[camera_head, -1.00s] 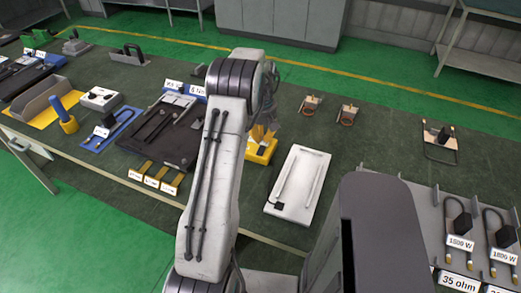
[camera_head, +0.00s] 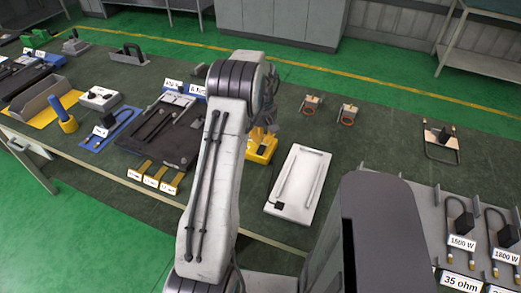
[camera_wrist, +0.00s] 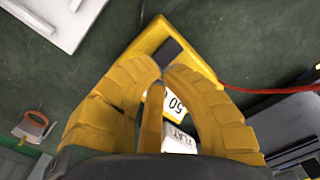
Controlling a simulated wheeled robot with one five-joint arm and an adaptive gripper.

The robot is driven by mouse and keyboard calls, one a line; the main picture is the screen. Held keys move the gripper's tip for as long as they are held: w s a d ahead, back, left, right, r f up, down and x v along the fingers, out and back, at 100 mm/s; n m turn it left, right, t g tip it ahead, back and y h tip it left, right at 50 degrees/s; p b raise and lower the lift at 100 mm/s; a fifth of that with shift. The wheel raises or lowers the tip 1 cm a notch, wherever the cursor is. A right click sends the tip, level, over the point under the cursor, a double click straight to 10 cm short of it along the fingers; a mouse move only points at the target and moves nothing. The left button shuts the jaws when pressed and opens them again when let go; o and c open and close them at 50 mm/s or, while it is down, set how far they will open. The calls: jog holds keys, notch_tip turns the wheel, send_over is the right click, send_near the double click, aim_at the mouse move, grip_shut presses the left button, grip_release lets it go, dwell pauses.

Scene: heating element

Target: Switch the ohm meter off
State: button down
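The ohm meter is a yellow device (camera_head: 260,150) on the dark green table, partly hidden behind my arm in the head view. In the wrist view its yellow body (camera_wrist: 139,47) has a dark square near one end, and a label reading "50" shows between my fingers. My gripper (camera_wrist: 161,72) has yellow ribbed fingers that curve in, with their tips together or nearly so. They are over the meter and hide much of it. A narrow yellow piece stands between the fingers. I cannot tell whether the tips touch the meter.
A white panel (camera_head: 298,185) lies right of the meter. Two small clamp-like parts (camera_head: 312,104) stand behind. A dark tray (camera_head: 160,135) is to the left. A red cable (camera_wrist: 270,90) runs right from the meter. A rack of heating elements (camera_head: 462,243) stands at the right front.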

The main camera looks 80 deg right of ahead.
aim_at(262, 148)
jog(key=shift+f+b, duration=1.15)
jog(key=shift+f, duration=0.55)
dwell(0.8)
jog(key=shift+a+r, duration=0.1)
jog(key=shift+r, duration=0.05)
jog(key=shift+r+p, duration=2.55)
jog(key=shift+r, duration=0.85)
